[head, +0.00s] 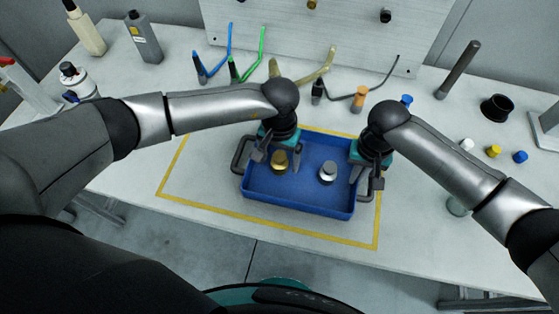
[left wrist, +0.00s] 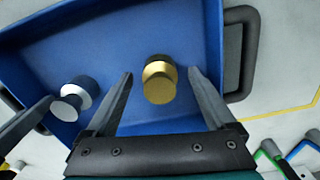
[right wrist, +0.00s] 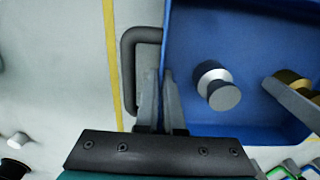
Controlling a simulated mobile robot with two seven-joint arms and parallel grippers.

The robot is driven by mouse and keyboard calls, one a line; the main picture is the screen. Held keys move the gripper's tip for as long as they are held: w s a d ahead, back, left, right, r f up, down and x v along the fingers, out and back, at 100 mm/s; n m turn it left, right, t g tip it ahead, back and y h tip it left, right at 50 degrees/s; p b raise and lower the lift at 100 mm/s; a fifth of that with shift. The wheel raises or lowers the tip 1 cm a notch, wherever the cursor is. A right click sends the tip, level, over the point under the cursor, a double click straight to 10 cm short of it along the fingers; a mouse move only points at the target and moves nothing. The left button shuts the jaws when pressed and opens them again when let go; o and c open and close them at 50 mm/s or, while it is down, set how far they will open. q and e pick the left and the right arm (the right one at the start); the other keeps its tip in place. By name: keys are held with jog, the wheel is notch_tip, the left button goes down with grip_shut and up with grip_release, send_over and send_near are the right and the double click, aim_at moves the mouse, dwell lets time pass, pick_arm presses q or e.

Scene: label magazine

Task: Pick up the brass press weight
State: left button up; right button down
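The brass press weight (head: 280,157), a gold knobbed cylinder, stands in the left part of the blue tray (head: 290,207). My left gripper (head: 278,161) is open over it, and in the left wrist view the brass weight (left wrist: 160,80) shows between the two fingers with gaps on both sides. My right gripper (head: 367,180) is at the tray's right end. In the right wrist view its fingers (right wrist: 160,72) are close together, one on each side of the tray wall, and appear shut on it. A silver weight (head: 328,172) stands to the right of the brass one.
Grey handles (head: 240,155) stick out from the tray's ends. Yellow tape (head: 170,165) frames the tray on the table. Several brushes and tools (head: 230,68) lie behind it at the back panel, and small coloured caps (head: 494,151) are at right. The front left of the table is clear.

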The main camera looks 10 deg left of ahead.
pick_arm(q)
grip_shut()
dwell(0.5)
